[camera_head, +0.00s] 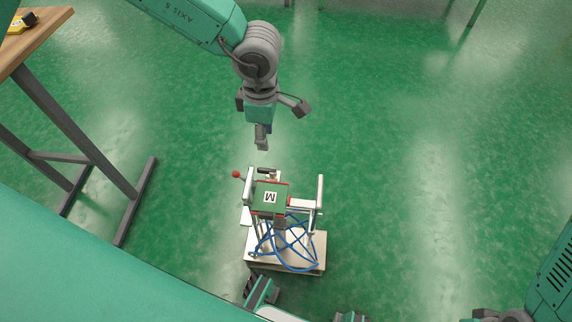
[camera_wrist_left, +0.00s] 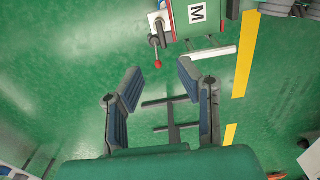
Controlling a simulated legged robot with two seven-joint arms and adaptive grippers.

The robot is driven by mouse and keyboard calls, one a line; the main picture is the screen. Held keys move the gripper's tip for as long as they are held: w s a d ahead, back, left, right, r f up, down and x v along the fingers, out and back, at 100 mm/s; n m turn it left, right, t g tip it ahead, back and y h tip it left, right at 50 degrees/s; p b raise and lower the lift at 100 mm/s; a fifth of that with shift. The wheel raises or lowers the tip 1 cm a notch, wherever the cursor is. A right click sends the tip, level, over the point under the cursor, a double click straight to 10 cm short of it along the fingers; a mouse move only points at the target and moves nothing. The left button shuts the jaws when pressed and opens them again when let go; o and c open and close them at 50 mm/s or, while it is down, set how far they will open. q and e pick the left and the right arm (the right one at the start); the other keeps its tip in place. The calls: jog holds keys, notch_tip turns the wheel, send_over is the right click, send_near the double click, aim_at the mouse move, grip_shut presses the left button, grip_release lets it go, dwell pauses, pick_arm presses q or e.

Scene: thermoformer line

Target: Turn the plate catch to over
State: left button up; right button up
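A small fixture with a green, red-edged plate marked M (camera_head: 270,197) stands on a pedestal in the middle of the head view. A lever with a red ball knob (camera_head: 236,174) sticks out left of it, likely the plate catch. In the left wrist view the knob (camera_wrist_left: 157,63) hangs below its pivot, left of the M plate (camera_wrist_left: 198,12). My left gripper (camera_head: 262,143) is above and beyond the fixture, apart from it. In the left wrist view its two fingers (camera_wrist_left: 158,78) are spread and empty. The knob shows just beyond their tips. My right gripper's fingers do not show.
White bars (camera_head: 320,195) flank the plate. Blue hoses (camera_head: 290,245) loop over the pale pedestal base (camera_head: 312,264). A wooden table (camera_head: 30,42) on grey legs stands at left, with a yellow item (camera_head: 22,23) on it. The green floor right of the fixture is clear.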

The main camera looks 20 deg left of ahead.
aim_at(268, 169)
pick_arm(q)
notch_tip(268, 169, down, 13)
jog(key=b, duration=0.5)
jog(key=shift+r, duration=0.2)
jog(key=shift+d+f+b, duration=0.1)
jog(key=shift+f+b, duration=0.25)
jog(key=shift+f, duration=0.15)
grip_shut()
